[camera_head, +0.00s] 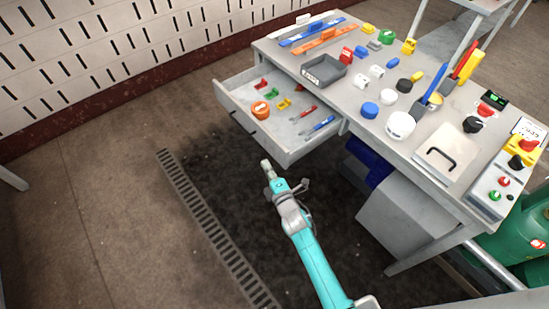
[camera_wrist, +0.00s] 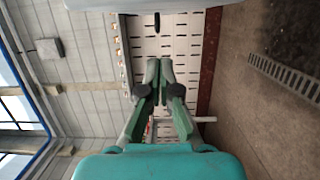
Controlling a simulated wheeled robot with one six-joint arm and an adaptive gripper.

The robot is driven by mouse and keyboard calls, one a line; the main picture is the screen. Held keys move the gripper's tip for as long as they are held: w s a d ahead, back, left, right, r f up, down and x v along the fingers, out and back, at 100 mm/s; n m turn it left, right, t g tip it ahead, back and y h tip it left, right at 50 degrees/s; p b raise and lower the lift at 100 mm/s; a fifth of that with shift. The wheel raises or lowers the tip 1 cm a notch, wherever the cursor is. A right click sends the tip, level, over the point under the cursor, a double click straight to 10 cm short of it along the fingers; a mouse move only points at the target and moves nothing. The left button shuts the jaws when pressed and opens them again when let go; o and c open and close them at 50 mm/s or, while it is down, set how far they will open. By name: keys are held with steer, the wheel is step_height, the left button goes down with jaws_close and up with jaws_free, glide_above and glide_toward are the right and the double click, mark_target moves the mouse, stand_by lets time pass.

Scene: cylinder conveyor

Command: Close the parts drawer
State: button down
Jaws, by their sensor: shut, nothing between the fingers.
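The parts drawer (camera_head: 228,101) is pulled open from the left side of the workbench in the head view, with its contents in plain sight. Its dark handle (camera_head: 235,115) is on the front panel. My gripper (camera_head: 265,163) is below the drawer's near corner in the picture, apart from it. In the wrist view my gripper (camera_wrist: 160,62) has its fingertips together with nothing between them. A pale panel with a dark oval handle crosses the top of the wrist view; it looks like the drawer front.
The workbench top (camera_head: 385,140) holds several coloured parts, a grey tray (camera_head: 323,70) and a control box (camera_head: 497,183). An orange roll (camera_head: 261,108) and small tools lie in the drawer. A floor grate (camera_head: 205,215) runs left of my arm. The floor left of the drawer is clear.

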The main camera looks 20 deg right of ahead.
mark_target(275, 158)
steer(key=shift+w+d, duration=0.65)
steer(key=shift+d, duration=0.3)
steer(key=shift+w+d, duration=0.6)
steer(key=shift+d, duration=0.3)
